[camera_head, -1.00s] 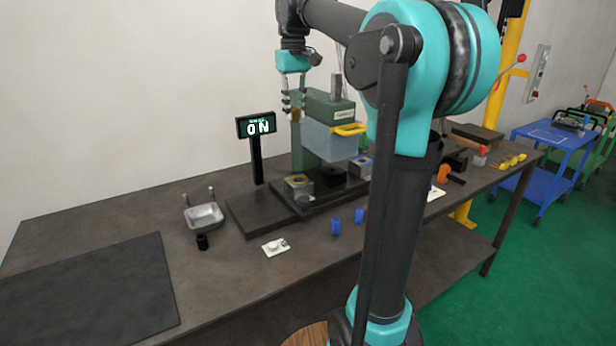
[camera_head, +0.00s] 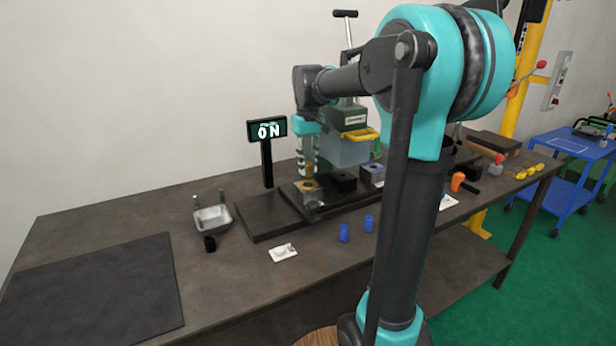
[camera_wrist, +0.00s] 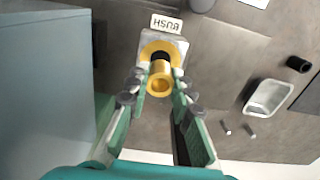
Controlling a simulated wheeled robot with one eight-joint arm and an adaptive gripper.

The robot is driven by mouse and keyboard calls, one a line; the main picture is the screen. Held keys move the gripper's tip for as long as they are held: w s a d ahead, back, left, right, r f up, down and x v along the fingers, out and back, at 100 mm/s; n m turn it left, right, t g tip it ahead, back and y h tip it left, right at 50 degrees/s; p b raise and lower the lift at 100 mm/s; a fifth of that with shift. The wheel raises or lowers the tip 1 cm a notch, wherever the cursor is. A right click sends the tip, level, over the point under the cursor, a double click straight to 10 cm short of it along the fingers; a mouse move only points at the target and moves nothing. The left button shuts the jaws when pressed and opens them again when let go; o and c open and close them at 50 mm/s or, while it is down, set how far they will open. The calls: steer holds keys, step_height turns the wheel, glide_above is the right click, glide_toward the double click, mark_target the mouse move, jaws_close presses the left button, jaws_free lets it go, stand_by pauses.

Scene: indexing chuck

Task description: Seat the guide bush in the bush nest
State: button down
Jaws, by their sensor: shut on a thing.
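The guide bush (camera_wrist: 160,86) is a gold, hollow cylinder. My gripper (camera_wrist: 161,76) is shut on it in the wrist view, one green finger on each side. The bush nest (camera_wrist: 149,46) is a grey block with a yellow ring, beside a label reading BUSH. The bush overlaps the nest's dark bore in this view; I cannot tell whether its lower end has entered. In the head view my gripper (camera_head: 308,172) points down just above the nest block (camera_head: 311,196). The bush is too small to make out clearly there.
A metal tray (camera_head: 212,218), a black cylinder (camera_head: 210,244) and blue cylinders (camera_head: 344,232) lie in front. The left mat (camera_head: 95,290) is clear.

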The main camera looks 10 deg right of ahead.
mark_target(308, 187)
steer(key=shift+f, duration=1.95)
